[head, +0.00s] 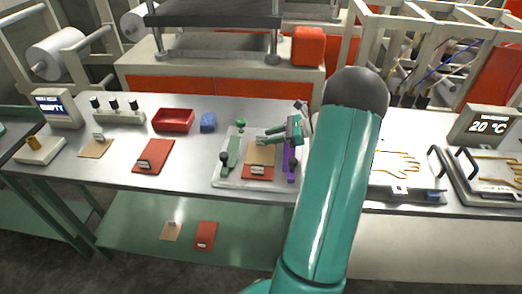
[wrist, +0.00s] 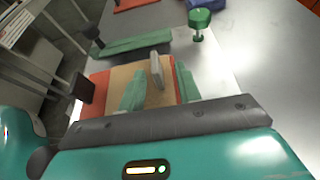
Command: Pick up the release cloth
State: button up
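A tan sheet (head: 262,156), which looks like the release cloth, lies over a red sheet (head: 258,173) on the pale tray on the table. In the wrist view the tan sheet (wrist: 122,78) carries an upright grey tab (wrist: 156,70). My gripper (head: 263,137) is above the tan sheet. In the wrist view its two green fingers stand apart, one on each side of the tab, with gaps visible. Whether the fingertips touch the sheet cannot be told. My arm hides part of the table to the right of the tray.
A green bar (head: 233,155) and a purple bar (head: 290,163) flank the sheets on the tray (head: 222,180). A green knob (wrist: 199,20) stands near. Another tan sheet (head: 96,148), a red sheet (head: 153,156), a red bin (head: 173,120) and a blue block (head: 208,122) lie left.

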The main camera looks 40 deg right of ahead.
aim_at(257, 145)
jog(key=x, duration=0.5)
jog(key=shift+w+a+f, duration=0.1)
jog(key=shift+w+a, duration=0.05)
jog(key=shift+a, duration=0.3)
jog(key=shift+c, duration=0.4)
grip_shut()
